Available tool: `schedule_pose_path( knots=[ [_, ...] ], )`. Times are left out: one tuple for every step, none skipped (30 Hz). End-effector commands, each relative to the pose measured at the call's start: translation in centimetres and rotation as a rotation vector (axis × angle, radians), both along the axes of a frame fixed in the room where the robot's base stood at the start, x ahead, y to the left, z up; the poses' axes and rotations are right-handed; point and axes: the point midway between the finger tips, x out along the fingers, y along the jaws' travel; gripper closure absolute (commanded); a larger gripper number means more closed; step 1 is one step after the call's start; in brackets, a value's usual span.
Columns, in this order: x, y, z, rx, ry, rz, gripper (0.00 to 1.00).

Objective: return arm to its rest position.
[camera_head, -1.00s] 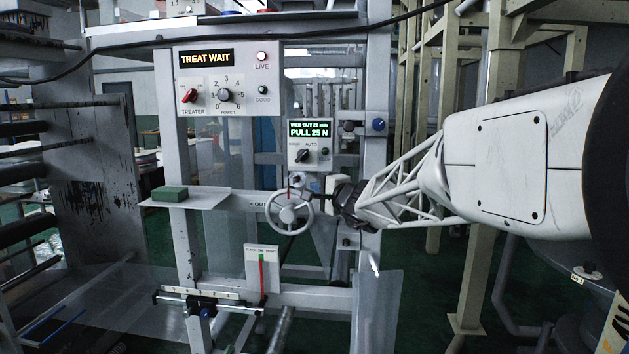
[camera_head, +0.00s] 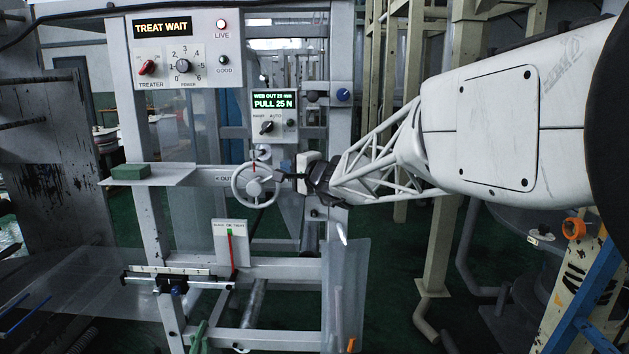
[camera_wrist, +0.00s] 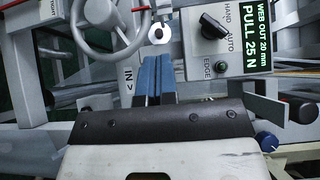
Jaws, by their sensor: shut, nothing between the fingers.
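My gripper (camera_head: 291,177) is at the end of my white arm, which reaches in from the right in the head view. Its tips are close to the right side of the grey handwheel (camera_head: 255,184). In the wrist view my gripper (camera_wrist: 154,72) shows as two blue fingers side by side, shut with nothing between them. There the handwheel (camera_wrist: 108,52) is at upper left, and the fingers look apart from it, though depth is hard to judge. The web panel (camera_head: 274,115) above reads "WEB OUT 20 mm, PULL 25 N"; this panel (camera_wrist: 220,40) is right of the fingers in the wrist view.
The treater panel (camera_head: 182,55) reads "TREAT WAIT", with its LIVE lamp bright. A green block (camera_head: 131,172) lies on a shelf (camera_head: 168,182) left of the wheel. A gauge plate (camera_head: 230,246) is below it. A blue and yellow stand (camera_head: 590,290) is at lower right.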

Motion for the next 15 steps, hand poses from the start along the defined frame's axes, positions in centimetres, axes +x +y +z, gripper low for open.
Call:
schedule_pose_path(
  knots=[
    [-0.7,-0.2,0.2,-0.018,-0.002,0.011,1.0],
    [-1.2,-0.4,0.2,-0.03,-0.002,0.02,1.0],
    [-1.9,-0.6,0.3,-0.049,-0.002,0.033,1.0],
    [-2.5,-0.8,0.2,-0.068,-0.003,0.044,1.0],
    [-3.2,-1.0,0.3,-0.086,-0.003,0.056,1.0],
    [-4.1,-1.3,0.2,-0.113,-0.001,0.072,1.0],
    [-4.9,-1.5,0.2,-0.135,0.0,0.085,1.0],
    [-5.6,-1.8,0.1,-0.158,0.002,0.098,1.0],
    [-6.7,-2.2,-0.1,-0.189,0.006,0.115,1.0],
    [-7.6,-2.5,-0.2,-0.213,0.008,0.129,1.0],
    [-8.4,-2.8,-0.3,-0.237,0.01,0.143,1.0],
    [-9.6,-3.2,-0.5,-0.269,0.015,0.16,1.0],
    [-10.4,-3.5,-0.8,-0.294,0.019,0.173,1.0],
    [-11.3,-3.8,-1.0,-0.32,0.023,0.185,1.0],
    [-12.4,-4.3,-1.3,-0.353,0.031,0.2,1.0]
  ],
)
